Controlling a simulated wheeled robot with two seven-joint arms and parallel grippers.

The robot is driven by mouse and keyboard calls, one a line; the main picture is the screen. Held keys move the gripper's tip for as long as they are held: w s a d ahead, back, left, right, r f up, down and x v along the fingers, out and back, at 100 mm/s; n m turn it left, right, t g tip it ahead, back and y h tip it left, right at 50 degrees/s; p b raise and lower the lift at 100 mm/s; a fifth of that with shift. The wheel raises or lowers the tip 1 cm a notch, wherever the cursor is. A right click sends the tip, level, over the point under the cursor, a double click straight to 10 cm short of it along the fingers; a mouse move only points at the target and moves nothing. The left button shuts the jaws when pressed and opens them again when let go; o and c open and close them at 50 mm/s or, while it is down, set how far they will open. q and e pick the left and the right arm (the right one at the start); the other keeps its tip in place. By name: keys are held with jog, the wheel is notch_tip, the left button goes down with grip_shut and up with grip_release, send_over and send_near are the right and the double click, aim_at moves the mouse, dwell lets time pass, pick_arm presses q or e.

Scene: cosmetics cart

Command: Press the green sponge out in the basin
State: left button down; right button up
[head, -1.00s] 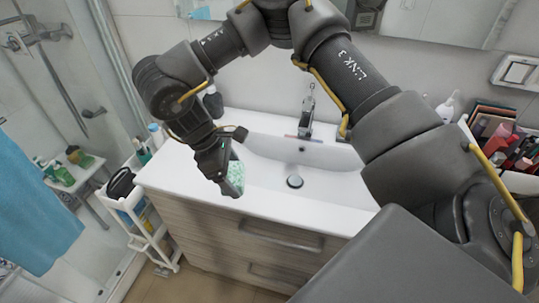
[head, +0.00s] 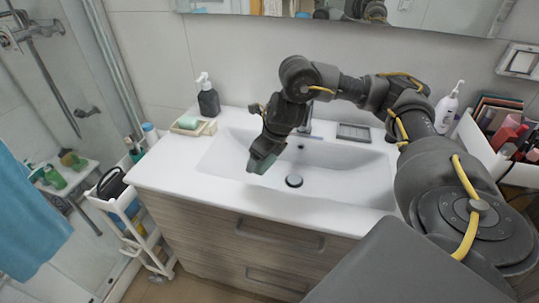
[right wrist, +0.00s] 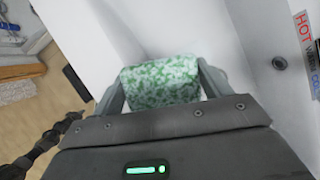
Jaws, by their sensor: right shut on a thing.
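My right gripper (head: 262,158) is shut on the green sponge (head: 264,165), pointing down over the left part of the white basin (head: 345,183). In the right wrist view the sponge (right wrist: 160,83) is mottled green and white and sits between the two fingers of the gripper (right wrist: 162,92). I cannot tell whether the sponge touches the basin. The faucet (head: 306,127) is mostly hidden behind my right arm.
A dark soap pump (head: 208,99) and a tray with a pale green bar (head: 189,123) stand at the back left of the counter. A dark grey dish (head: 354,133) and a white pump bottle (head: 447,109) stand at the back right. The basin floor looks clear.

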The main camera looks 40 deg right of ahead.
jog(key=d+n, duration=0.1)
jog(key=d+n+y, duration=0.1)
jog(key=d+n, duration=0.1)
jog(key=shift+w+d+f+g+b, duration=0.1)
jog(key=shift+w+f+g+b, duration=0.1)
jog(key=shift+f+g+b, duration=0.1)
pick_arm(q)
jog(key=shift+a+f, duration=0.1)
jog(key=shift+f, duration=0.35)
pick_arm(e)
jog(key=shift+n, duration=0.3)
pick_arm(q)
jog(key=shift+f, duration=0.1)
